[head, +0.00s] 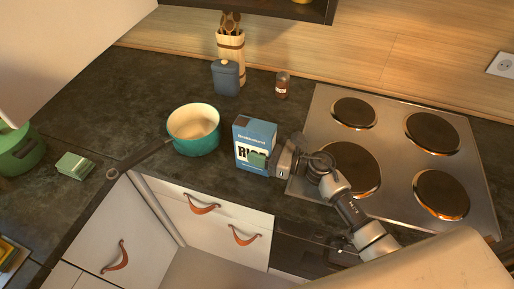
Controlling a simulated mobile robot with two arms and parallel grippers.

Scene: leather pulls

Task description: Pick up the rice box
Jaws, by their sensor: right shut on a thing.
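The rice box (256,134) is a blue and white carton marked with large dark letters. It stands upright on the dark counter between the teal pot and the stove. My right gripper (268,160) reaches it from the right and is shut on its lower right part. The gripper covers the end of the lettering and that edge of the box. Whether the box's base touches the counter I cannot tell. My left gripper is not in view.
A teal pot (194,139) with a long handle stands left of the box. A four-plate stove (394,128) lies to the right. A blue jar (226,80) and a small spice jar (282,86) stand behind. A green pot (20,153) is at the far left.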

